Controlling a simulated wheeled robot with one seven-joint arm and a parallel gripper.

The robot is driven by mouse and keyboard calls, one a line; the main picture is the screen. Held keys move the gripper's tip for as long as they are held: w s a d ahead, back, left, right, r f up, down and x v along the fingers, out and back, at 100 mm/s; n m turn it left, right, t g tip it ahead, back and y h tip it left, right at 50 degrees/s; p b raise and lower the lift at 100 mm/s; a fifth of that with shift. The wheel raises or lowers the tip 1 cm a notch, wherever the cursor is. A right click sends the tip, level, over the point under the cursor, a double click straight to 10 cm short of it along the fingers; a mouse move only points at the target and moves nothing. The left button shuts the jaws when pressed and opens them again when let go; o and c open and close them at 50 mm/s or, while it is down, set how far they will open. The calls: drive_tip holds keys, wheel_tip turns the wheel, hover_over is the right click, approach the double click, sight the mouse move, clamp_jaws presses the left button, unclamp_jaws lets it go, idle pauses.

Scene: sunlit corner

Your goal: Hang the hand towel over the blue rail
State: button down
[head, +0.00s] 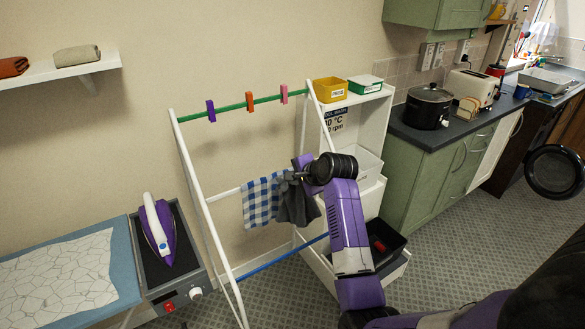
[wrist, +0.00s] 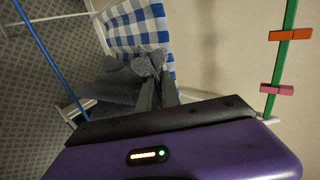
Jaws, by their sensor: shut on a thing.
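My gripper (head: 296,177) is shut on a dark grey hand towel (head: 292,206), which hangs down in folds below the fingers. In the wrist view the grey towel (wrist: 112,86) is bunched at the fingertips (wrist: 156,78). The blue rail (head: 284,253) is the low bar of the white drying rack, below the towel in the head view. It also shows in the wrist view (wrist: 48,55), to the left of and apart from the towel. Nothing shows on the visible part of the blue rail.
A blue-and-white checked cloth (head: 261,203) hangs on the rack's middle white rail (head: 225,193), close beside the grey towel. The green top rail (head: 230,107) carries purple, orange and pink pegs. A white shelf unit (head: 356,120) stands right of the rack, an ironing board (head: 75,270) left.

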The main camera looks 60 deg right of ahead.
wheel_tip(320, 180, down, 17)
drive_tip(key=b, duration=0.6)
drive_tip(key=s+a, duration=0.4)
drive_tip(key=s, duration=0.2)
drive_tip(key=s+a+f+t+h+b, duration=0.1)
drive_tip(key=s+f+b, duration=0.5)
drive_tip(key=f+b, duration=0.6)
drive_tip(key=shift+a+t+h+b, duration=0.4)
drive_tip(key=shift+a+t+b, duration=0.5)
drive_tip(key=shift+a+b, duration=0.35)
drive_tip(key=shift+d, duration=0.1)
drive_tip(key=c, duration=0.9)
unclamp_jaws()
